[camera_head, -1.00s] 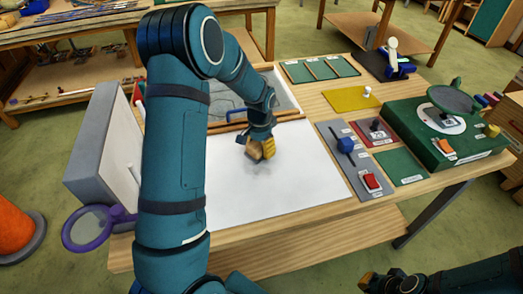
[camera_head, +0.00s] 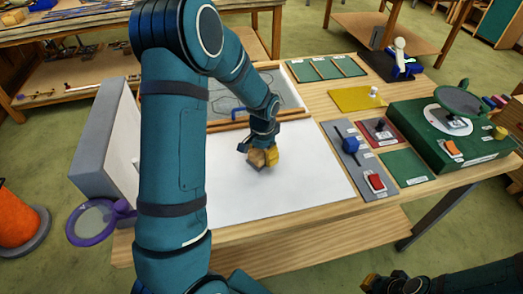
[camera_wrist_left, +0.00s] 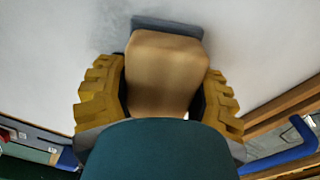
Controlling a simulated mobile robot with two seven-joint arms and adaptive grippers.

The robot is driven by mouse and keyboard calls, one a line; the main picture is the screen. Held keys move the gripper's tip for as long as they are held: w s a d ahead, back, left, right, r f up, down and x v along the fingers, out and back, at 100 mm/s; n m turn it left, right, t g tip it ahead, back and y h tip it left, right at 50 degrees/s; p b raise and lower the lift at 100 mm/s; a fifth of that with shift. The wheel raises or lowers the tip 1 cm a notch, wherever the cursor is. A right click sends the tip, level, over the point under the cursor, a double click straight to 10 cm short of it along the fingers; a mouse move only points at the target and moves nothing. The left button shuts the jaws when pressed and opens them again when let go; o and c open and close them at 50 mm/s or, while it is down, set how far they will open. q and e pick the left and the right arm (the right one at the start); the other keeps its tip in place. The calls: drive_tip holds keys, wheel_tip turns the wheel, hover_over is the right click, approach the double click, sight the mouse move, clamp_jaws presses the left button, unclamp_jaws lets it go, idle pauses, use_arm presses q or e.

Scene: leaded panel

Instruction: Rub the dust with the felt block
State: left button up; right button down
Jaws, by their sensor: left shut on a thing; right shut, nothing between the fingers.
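My left gripper (camera_head: 262,157) is shut on a tan felt block (camera_head: 257,158) over the white sheet on the bench. In the left wrist view the block (camera_wrist_left: 165,75) sits between the yellow fingers, with a grey pad (camera_wrist_left: 167,25) at its far end. The pad is at or very near the white sheet (camera_head: 300,180); I cannot tell whether it touches. A faint grey smudge of dust (camera_wrist_left: 235,30) shows on the sheet around the block. My right gripper (camera_head: 372,283) is at the bottom edge, shut and empty, away from the bench.
A framed leaded panel (camera_head: 240,95) lies behind the sheet. A grey upright board (camera_head: 105,140) and a purple-rimmed magnifier (camera_head: 95,222) are at the left. To the right are a grey switch panel (camera_head: 370,165) and a green machine box (camera_head: 430,130).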

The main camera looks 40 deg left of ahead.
sight(260, 159)
use_arm(q)
drive_tip(key=shift+s+d+r, duration=0.1)
drive_tip(key=shift+s+d, duration=1.05)
drive_tip(key=shift+d, duration=0.2)
drive_tip(key=shift+s+d+b, duration=0.4)
drive_tip(key=shift+s+d, duration=0.7)
drive_tip(key=shift+d, duration=0.15)
drive_tip(key=shift+s+a, duration=0.45)
drive_tip(key=shift+s, duration=0.15)
drive_tip(key=shift+w+a+f, duration=0.2)
drive_tip(key=shift+w+a, duration=0.9)
drive_tip(key=shift+a, duration=0.25)
drive_tip(key=shift+w+a+r+p, duration=0.1)
drive_tip(key=shift+w+a+p, duration=0.2)
drive_tip(key=shift+w+a, duration=1)
drive_tip(key=shift+w+a+r+p, duration=0.1)
drive_tip(key=shift+w+a+p, duration=0.15)
drive_tip(key=shift+w+a, duration=0.95)
drive_tip(key=shift+s+a, duration=0.15)
drive_tip(key=shift+r+p, duration=2.1)
drive_tip(key=shift+r, duration=0.95)
